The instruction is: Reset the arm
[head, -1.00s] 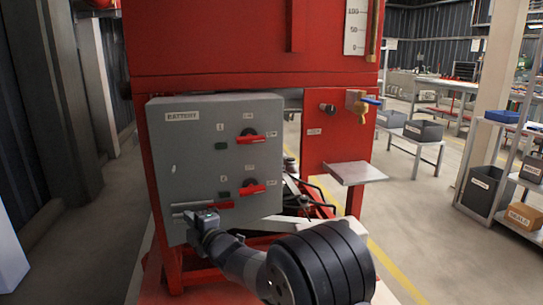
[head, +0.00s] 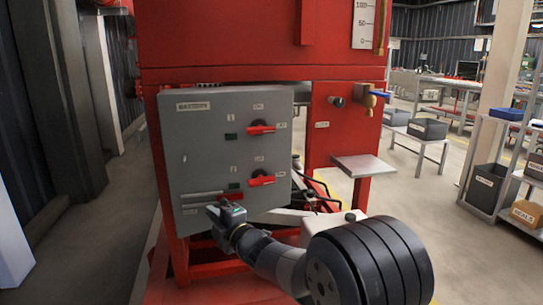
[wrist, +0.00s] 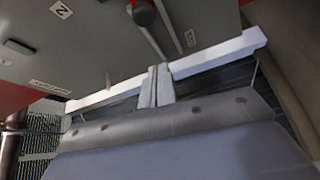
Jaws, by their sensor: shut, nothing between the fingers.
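My arm reaches in from the lower right of the head view. My gripper (head: 228,210) is shut and empty, in front of the lower part of the grey battery box (head: 200,150). In the wrist view its closed fingers (wrist: 155,86) show below the grey panel (wrist: 85,35). The box carries an upper red handle (head: 262,129) and a lower red handle (head: 262,180), both roughly level. A grey and red bar (head: 210,196) runs across the box's lower front, just above the gripper. I cannot tell whether the gripper touches the box.
A metal shelf plate (head: 363,165) juts from the red frame on the right, with a brass tap (head: 370,100) above it. Hoses lie under the red housing (head: 220,45). Shelves with bins (head: 487,188) stand far right. Floor at left is clear.

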